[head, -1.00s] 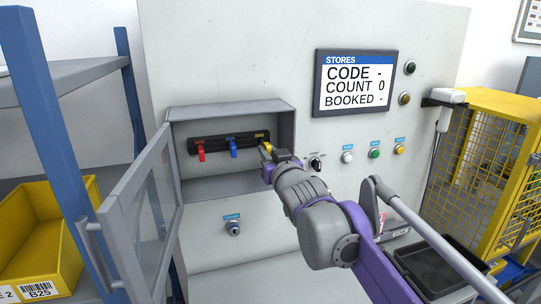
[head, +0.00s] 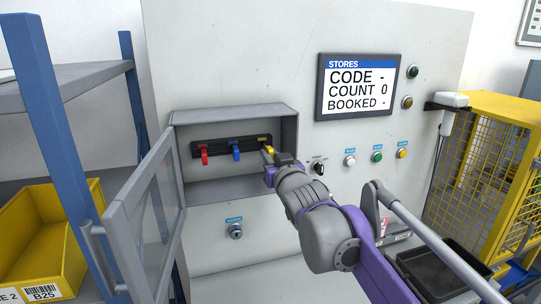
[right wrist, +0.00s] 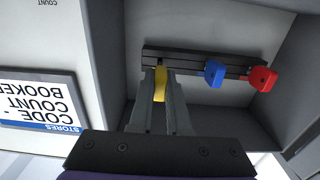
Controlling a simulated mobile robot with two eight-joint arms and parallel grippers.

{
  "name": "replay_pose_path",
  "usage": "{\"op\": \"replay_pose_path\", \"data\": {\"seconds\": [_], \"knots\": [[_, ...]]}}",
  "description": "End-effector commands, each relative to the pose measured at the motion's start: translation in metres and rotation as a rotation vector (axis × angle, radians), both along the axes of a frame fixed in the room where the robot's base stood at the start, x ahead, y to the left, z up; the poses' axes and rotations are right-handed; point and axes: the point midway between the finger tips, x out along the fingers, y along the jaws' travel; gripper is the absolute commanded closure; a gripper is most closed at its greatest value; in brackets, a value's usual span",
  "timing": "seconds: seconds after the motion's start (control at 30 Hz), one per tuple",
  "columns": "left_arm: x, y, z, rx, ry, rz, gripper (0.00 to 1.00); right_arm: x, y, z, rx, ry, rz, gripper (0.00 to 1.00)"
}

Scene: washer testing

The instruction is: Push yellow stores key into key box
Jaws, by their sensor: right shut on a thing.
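The key box (head: 289,130) is a grey open-fronted cabinet on the pale wall panel. Inside it a black key rail (head: 222,146) holds a red key (head: 205,158) and a blue key (head: 236,151). My right gripper (head: 269,156) reaches into the box at the rail's right end and is shut on the yellow stores key (head: 267,149). The right wrist view shows the yellow key (right wrist: 160,86) between the fingers, its far end at the rail (right wrist: 190,60). Whether it is fully seated is hidden. My left gripper is not in view.
The box's glazed door (head: 146,215) stands open to the left. A shelf with a yellow bin (head: 70,225) is further left. A knob (head: 318,168) and buttons sit right of the box, below the stores screen (head: 357,88). A black tray (head: 440,270) is at lower right.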

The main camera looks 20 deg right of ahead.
Motion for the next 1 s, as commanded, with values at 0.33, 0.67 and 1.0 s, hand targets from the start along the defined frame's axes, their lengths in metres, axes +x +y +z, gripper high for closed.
{"op": "replay_pose_path", "data": {"seconds": [0.33, 0.67, 1.0], "knots": [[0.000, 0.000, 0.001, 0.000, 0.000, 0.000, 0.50, 0.001, 0.000, 0.000, 0.000, 0.000, 0.000, 1.00], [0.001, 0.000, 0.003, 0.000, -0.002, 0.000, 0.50, 0.005, 0.000, 0.000, 0.000, 0.000, 0.000, 1.00], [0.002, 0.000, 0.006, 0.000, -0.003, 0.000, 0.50, 0.011, 0.000, 0.000, 0.000, 0.000, 0.000, 1.00]]}}
